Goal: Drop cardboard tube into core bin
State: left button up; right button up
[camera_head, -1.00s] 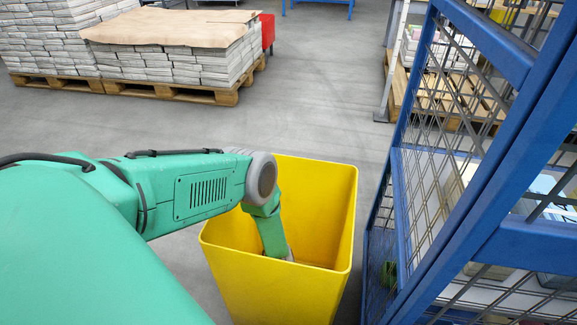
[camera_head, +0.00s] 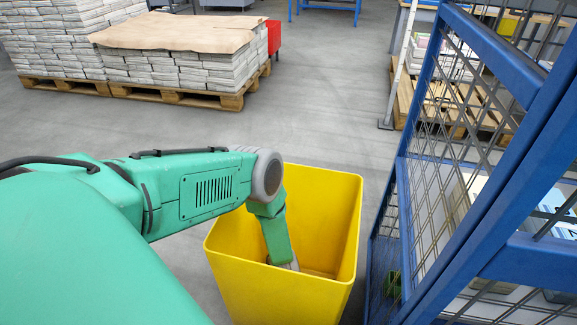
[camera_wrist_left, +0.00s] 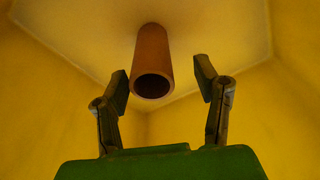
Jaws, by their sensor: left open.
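The core bin (camera_head: 285,297) is a yellow open-topped bin in the lower middle of the head view. My green left arm reaches over its left rim, and the end of the arm is down inside it. In the left wrist view, the brown cardboard tube (camera_wrist_left: 152,62) is inside the bin against its yellow bottom, its open round end facing the camera. My left gripper (camera_wrist_left: 165,80) is open, its two fingers apart on either side of the tube's near end. The left finger looks close to the tube; I cannot tell whether it touches. The bin wall hides the fingers in the head view.
A blue mesh cage (camera_head: 405,215) stands close to the bin's right side. Stacks of newspapers (camera_head: 180,65) sit on wooden pallets (camera_head: 180,95) at the back left. Open grey floor (camera_head: 320,110) lies behind the bin.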

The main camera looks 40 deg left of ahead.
pick_arm(q)
notch_tip(320, 180, up, 11)
jog(key=s+p, duration=0.1)
jog(key=p, duration=0.3)
jog(key=shift+s+d+p, duration=0.25)
jog(key=shift+d+p, duration=0.05)
jog(key=shift+p, duration=0.05)
jog(key=shift+a, duration=0.15)
